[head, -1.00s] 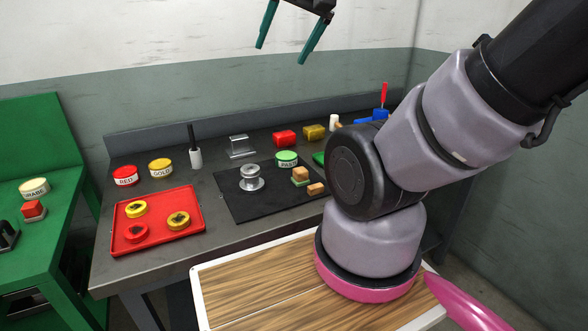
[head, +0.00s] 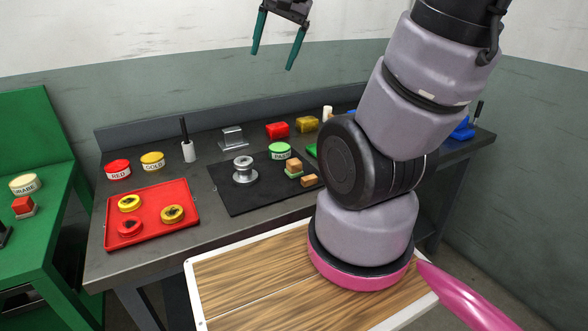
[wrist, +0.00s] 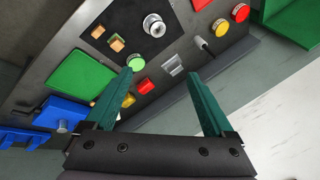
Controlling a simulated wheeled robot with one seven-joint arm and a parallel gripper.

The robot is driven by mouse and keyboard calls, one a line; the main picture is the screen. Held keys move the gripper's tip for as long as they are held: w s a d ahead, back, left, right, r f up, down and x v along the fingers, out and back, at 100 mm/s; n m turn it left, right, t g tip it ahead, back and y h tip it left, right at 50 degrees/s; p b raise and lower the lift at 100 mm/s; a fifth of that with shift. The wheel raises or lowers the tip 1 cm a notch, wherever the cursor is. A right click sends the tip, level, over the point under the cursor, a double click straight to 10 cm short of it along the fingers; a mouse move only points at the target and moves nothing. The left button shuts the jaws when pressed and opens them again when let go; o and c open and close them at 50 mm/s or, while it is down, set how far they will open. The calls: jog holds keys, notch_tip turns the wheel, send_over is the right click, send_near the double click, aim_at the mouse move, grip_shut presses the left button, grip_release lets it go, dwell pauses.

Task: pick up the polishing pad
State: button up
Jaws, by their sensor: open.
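Two small tan-topped blocks lie on the black mat beside the green-lidded PASTE tin (head: 280,151). The tan block with a green underside (head: 294,168) is nearest the tin, and it also shows in the wrist view (wrist: 117,44). The other tan block (head: 309,181) lies just in front of it; it too shows in the wrist view (wrist: 98,31). I cannot tell for certain which is the polishing pad. My gripper (head: 272,60) is open and empty, high above the back of the bench, well away from both blocks. Its teal fingers (wrist: 158,75) frame the wrist view.
A metal spool-shaped piece (head: 244,172) stands on the black mat (head: 238,203). A red tray (head: 185,235) holds several round pieces. Red (head: 277,130) and yellow (head: 307,124) blocks stand behind the mat. A green sheet (wrist: 80,82) and blue object (wrist: 62,112) lie farther along.

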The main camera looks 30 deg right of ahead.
jog(key=w+d+f+m+g, duration=0.2)
jog(key=w+d+f+m, duration=0.2)
jog(key=w+f, duration=0.35)
jog(key=m+g+h, duration=0.2)
jog(key=m+g, duration=0.1)
jog(key=m, duration=0.3)
send_over(294, 161)
jog(key=f, duration=2.4)
jog(key=shift+s+a+f, duration=0.15)
jog(key=shift+a, duration=0.1)
jog(key=shift+w+d+f, duration=0.1)
jog(key=shift+d+f, duration=0.05)
jog(key=shift+f, duration=1.25)
jog(key=shift+w+d+f, duration=0.1)
jog(key=shift+d+f, duration=0.05)
jog(key=shift+f, duration=1.2)
jog(key=shift+c, duration=0.3)
grip_shut()
jog(key=shift+r, duration=5.05)
